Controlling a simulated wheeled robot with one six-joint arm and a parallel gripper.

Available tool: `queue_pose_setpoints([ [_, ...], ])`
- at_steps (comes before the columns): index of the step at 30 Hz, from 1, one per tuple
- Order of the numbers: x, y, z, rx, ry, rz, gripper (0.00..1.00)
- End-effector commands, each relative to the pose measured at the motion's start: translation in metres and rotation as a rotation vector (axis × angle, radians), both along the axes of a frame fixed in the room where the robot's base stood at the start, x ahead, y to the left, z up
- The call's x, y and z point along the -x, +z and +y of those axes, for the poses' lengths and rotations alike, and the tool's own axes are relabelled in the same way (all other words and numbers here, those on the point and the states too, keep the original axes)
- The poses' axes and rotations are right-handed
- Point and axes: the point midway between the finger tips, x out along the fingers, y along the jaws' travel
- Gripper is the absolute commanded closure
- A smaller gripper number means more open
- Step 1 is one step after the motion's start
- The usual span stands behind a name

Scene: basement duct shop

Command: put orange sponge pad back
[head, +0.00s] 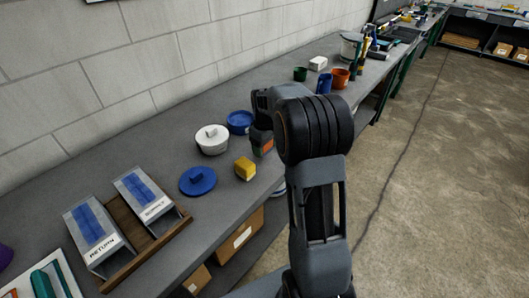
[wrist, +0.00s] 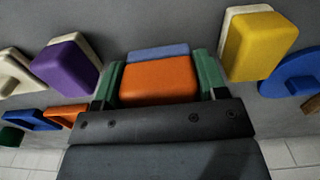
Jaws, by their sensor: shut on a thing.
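The orange sponge pad (wrist: 158,84) sits between the green fingertips of my gripper (wrist: 157,80) in the wrist view, with a finger against each side. A blue-grey strip shows along its far edge; I cannot tell whether it is part of the pad. In the head view, my gripper (head: 262,143) is over the bench near its front edge, right of the yellow pad, and a bit of orange (head: 267,147) shows at it. My arm hides part of this area. I cannot tell whether the pad touches the bench.
A yellow pad (head: 245,169), a blue disc (head: 198,181), a white lidded pot (head: 211,139) and a blue bowl (head: 240,122) stand left of my gripper. A wooden tray (head: 150,256) holds RETURN and SUPPLY pieces. Cups stand farther back. A purple pad (wrist: 66,65) shows in the wrist view.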

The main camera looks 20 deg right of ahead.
Motion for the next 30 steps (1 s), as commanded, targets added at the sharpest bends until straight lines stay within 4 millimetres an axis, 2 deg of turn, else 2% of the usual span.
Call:
queue_pose_setpoints([
  [10, -0.004, -0.035, -0.002, 0.0, 0.0, 0.002, 0.57],
  [22, -0.004, -0.04, -0.002, 0.0, 0.0, 0.001, 0.57],
  [23, -0.004, -0.04, -0.002, 0.0, 0.0, 0.001, 0.33],
  [30, -0.004, -0.039, -0.002, 0.0, 0.0, 0.001, 0.1],
])
